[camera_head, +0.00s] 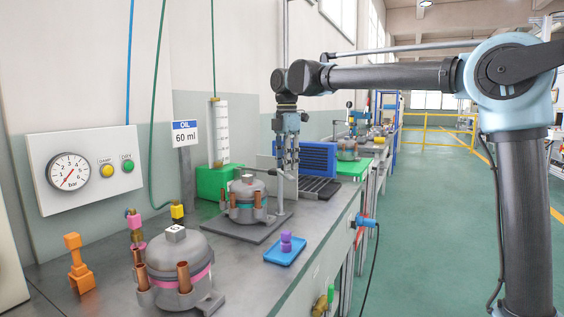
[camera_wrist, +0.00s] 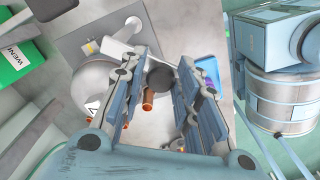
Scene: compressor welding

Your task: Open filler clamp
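A grey compressor (camera_head: 246,197) with copper tubes sits on a dark plate in the middle of the bench. A light grey stand with a post (camera_head: 280,192) and a sideways arm rises beside it; I take this for the filler clamp. My gripper (camera_head: 289,172) points down over the stand. In the wrist view my gripper (camera_wrist: 160,68) has its fingers apart, with a dark round knob (camera_wrist: 161,78) showing between the tips. I cannot tell whether the fingers touch the knob. The pale arm (camera_wrist: 122,33) of the stand runs up and left from there.
A second compressor (camera_head: 178,268) with a pink band stands in front. A blue tray (camera_head: 285,249) with a purple part lies near the bench edge. A green box (camera_head: 220,180) with a measuring tube stands behind. An orange part (camera_head: 77,264) is at left. The aisle is clear.

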